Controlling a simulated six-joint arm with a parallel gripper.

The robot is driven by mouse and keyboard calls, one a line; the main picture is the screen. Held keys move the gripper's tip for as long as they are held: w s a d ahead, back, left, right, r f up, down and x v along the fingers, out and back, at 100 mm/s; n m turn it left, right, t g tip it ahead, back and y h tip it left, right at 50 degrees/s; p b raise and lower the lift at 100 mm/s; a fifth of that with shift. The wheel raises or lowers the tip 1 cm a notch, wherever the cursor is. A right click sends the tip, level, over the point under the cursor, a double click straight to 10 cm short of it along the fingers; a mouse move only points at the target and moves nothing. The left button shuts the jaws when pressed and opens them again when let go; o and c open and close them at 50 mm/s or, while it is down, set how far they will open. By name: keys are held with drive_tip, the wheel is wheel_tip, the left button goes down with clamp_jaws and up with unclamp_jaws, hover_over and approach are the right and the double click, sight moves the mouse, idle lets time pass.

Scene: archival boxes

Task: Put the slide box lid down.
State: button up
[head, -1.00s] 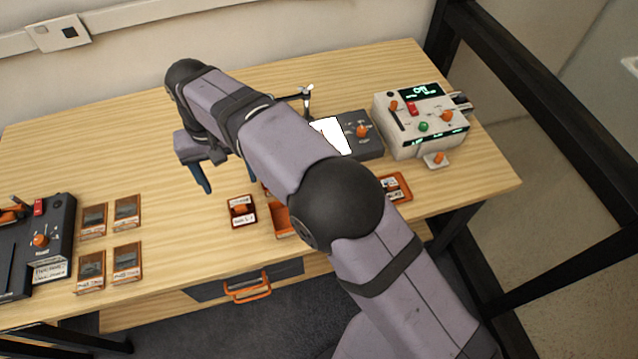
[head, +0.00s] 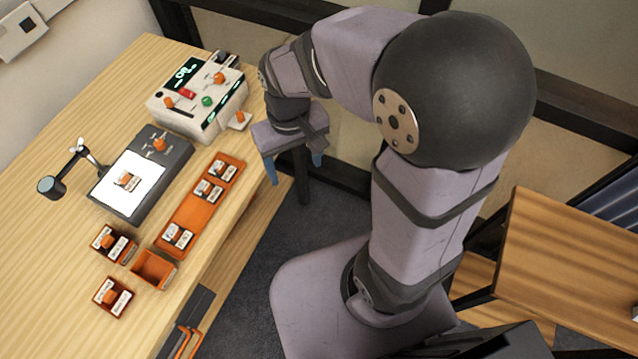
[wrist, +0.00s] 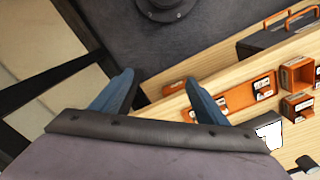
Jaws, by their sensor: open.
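My gripper (head: 294,168) is open and empty. It hangs beyond the table's front right edge, over the floor. In the wrist view its two blue fingers (wrist: 160,98) stand apart with nothing between them. A small dark-red piece with an orange knob and white label (head: 113,297) lies on the table at the front left; it looks like the slide box lid. A similar knobbed piece (head: 113,243) sits behind it, beside an open orange box (head: 153,268). I cannot tell whether that second piece is a lidded box. All are well away from my gripper.
A long orange tray (head: 190,218) holds several labelled slides along the table's front. A lit light panel (head: 118,200) with a small piece on it, a lamp (head: 50,187) and a white control box (head: 205,98) stand behind. The left of the table (head: 40,285) is clear.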

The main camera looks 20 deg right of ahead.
drive_tip(key=s+d+f+m, duration=0.1)
drive_tip(key=s+d+f, duration=0.1)
drive_tip(key=s+d, duration=0.3)
drive_tip(key=shift+s+d+m, duration=0.3)
drive_tip(key=shift+s+d, duration=0.1)
drive_tip(key=shift+s, duration=0.3)
drive_tip(key=shift+f, duration=0.1)
drive_tip(key=shift+r+p, duration=0.35)
drive_tip(key=shift+p, duration=0.05)
idle(0.3)
